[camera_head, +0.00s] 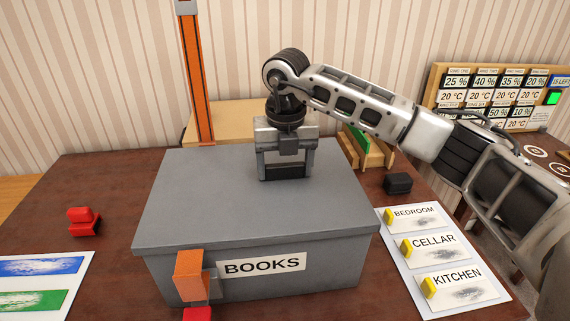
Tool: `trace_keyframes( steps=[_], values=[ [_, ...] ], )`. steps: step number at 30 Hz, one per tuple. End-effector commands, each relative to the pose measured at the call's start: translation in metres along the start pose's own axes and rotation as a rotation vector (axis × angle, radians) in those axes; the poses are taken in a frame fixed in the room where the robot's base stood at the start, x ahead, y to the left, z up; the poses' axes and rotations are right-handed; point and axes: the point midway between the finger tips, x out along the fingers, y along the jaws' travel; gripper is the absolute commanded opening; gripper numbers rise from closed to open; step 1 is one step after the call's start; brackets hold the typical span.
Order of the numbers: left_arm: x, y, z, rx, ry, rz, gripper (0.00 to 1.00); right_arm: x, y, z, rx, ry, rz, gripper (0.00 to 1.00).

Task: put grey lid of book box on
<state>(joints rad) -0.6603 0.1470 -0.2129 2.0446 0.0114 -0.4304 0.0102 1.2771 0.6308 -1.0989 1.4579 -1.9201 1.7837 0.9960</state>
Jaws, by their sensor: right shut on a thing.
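The grey lid (215,195) lies over the grey book box (335,278), whose front bears a "BOOKS" label (262,265). The lid looks level, its rim overhanging the box's top edge, with no clear gap in this view; I cannot tell if it is fully seated. My right gripper (285,175) points down at the lid's rear middle and is shut on its dark handle (286,171), a finger on each side. My left gripper is not in view.
An orange piece (189,268) is at the box's front left, with a red object below. A red object (83,221) and a picture sheet (45,282) lie left. A black block (397,184) and a label board (440,262) lie right. An orange post (196,85) stands behind.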

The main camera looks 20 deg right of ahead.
Motion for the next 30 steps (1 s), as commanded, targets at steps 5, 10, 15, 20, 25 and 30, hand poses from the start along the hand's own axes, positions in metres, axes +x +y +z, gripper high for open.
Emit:
trace_keyframes(
  steps=[5,10,15,20,25,30],
  values=[
    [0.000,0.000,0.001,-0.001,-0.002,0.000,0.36,-0.001,0.000,0.000,0.000,-0.001,0.001,0.92],
    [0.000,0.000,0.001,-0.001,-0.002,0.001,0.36,-0.001,0.000,0.000,0.000,-0.001,0.001,0.98],
    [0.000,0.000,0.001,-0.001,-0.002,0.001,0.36,0.001,0.000,0.000,0.000,0.001,-0.002,0.98],
    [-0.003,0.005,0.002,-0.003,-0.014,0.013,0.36,-0.008,0.000,0.001,0.000,-0.003,0.001,0.98],
    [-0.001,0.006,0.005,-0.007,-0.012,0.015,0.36,-0.047,0.001,0.001,0.000,-0.006,0.003,0.98],
    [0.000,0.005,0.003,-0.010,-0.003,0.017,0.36,-0.090,0.001,0.001,0.000,-0.006,0.002,0.98]
  ],
)
